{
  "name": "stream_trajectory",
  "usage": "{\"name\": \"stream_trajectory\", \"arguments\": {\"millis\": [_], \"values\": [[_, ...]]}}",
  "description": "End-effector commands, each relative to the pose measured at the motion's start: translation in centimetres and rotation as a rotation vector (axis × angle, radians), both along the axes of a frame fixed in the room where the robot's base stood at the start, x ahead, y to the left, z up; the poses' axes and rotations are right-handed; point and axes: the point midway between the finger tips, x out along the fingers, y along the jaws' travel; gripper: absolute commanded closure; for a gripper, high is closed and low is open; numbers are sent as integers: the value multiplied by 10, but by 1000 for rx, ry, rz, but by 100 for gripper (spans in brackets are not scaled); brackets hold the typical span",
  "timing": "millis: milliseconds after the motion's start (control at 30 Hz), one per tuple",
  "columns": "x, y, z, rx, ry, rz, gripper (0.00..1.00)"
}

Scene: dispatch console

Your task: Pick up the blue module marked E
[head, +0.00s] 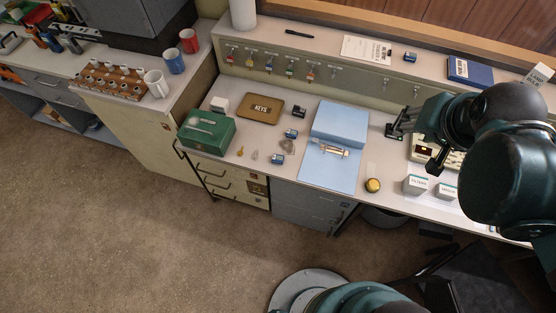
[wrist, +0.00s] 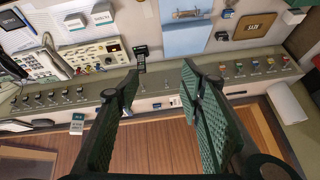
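Small blue modules with dark-and-white faces lie on the desk. In the head view one (head: 299,112) is near the brown keys tray, one (head: 291,133) is left of the light blue folder, and one (head: 277,159) is nearer the front edge. Another (head: 410,56) lies on the back ledge and also shows in the wrist view (wrist: 157,106). Their letters are too small to read, so I cannot tell which is E. My gripper (head: 415,145) is over the right part of the desk. In the wrist view its fingers (wrist: 160,72) are wide apart with nothing between them.
The light blue folder (head: 333,170) carries a metallic object. A green box (head: 206,132) and the keys tray (head: 261,108) stand left. Keys hang along the back panel (head: 290,68). A dark blue book (head: 470,70) lies on the ledge. A yellow-topped button (head: 373,185) is near the front edge.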

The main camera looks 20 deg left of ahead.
Motion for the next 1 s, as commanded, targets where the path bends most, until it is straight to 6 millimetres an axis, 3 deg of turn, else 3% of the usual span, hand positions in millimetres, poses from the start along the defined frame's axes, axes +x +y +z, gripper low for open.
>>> {"name": "stream_trajectory", "arguments": {"millis": [567,1000], "values": [[48,71,-53,184,149,-243,62],[76,132,-104,278,264,-453,62]]}}
